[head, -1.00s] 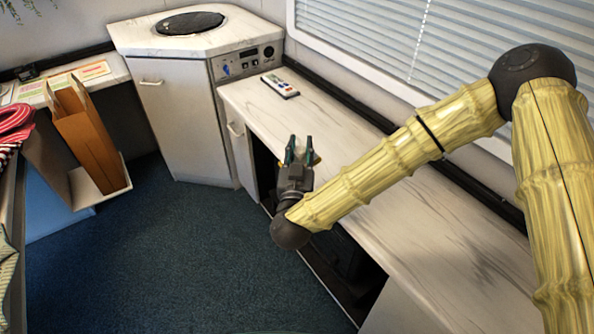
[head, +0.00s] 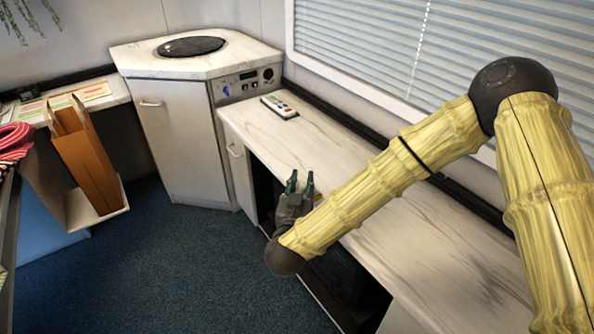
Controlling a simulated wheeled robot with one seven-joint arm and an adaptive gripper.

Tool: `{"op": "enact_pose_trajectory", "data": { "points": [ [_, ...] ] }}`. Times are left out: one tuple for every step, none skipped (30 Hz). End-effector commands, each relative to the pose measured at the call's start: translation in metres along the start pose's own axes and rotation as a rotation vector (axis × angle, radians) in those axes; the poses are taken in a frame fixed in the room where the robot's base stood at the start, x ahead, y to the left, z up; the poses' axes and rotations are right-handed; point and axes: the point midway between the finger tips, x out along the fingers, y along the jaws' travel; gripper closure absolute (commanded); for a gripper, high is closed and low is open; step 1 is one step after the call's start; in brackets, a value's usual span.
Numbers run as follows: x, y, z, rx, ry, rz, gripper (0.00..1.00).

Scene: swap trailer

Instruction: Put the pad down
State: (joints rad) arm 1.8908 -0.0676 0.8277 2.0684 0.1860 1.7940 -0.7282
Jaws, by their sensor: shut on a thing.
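My gripper (head: 301,182) is in the middle of the head view, at the front edge of the long marble-look counter (head: 400,215). Its two dark teal fingertips point up the picture, toward the far end of the counter. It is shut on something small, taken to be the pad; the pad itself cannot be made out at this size. I cannot tell whether the fingers or the pad touch the counter.
A remote control (head: 279,106) lies at the counter's far end. A corner cabinet (head: 180,135) with a round dark lid stands beyond it. Much of the counter top is clear, with open cupboard space below.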

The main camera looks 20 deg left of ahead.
Motion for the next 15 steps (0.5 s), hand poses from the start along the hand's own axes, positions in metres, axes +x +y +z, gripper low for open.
{"op": "enact_pose_trajectory", "data": {
  "points": [
    [0.011, -0.002, 0.001, 0.001, 0.000, 0.002, 0.97],
    [0.016, -0.004, 0.001, 0.002, 0.000, 0.002, 0.97],
    [0.024, -0.006, 0.003, 0.002, -0.001, 0.002, 0.97],
    [0.030, -0.008, 0.003, 0.002, 0.000, 0.002, 0.97],
    [0.036, -0.009, 0.004, 0.002, 0.000, 0.001, 0.97],
    [0.044, -0.011, 0.004, 0.002, 0.000, 0.001, 0.97],
    [0.050, -0.013, 0.004, 0.002, 0.001, 0.001, 0.97],
    [0.056, -0.015, 0.005, 0.002, 0.000, 0.001, 0.97],
    [0.063, -0.017, 0.006, 0.002, -0.001, 0.001, 0.97],
    [0.069, -0.018, 0.007, 0.001, -0.001, 0.001, 0.97],
    [0.074, -0.019, 0.008, 0.001, -0.001, 0.001, 0.97],
    [0.081, -0.021, 0.008, 0.001, 0.000, 0.001, 0.97],
    [0.086, -0.023, 0.009, 0.001, 0.000, 0.000, 0.97],
    [0.090, -0.024, 0.009, 0.001, 0.000, 0.000, 0.97],
    [0.095, -0.025, 0.010, 0.001, -0.001, -0.001, 0.97]
  ]
}}
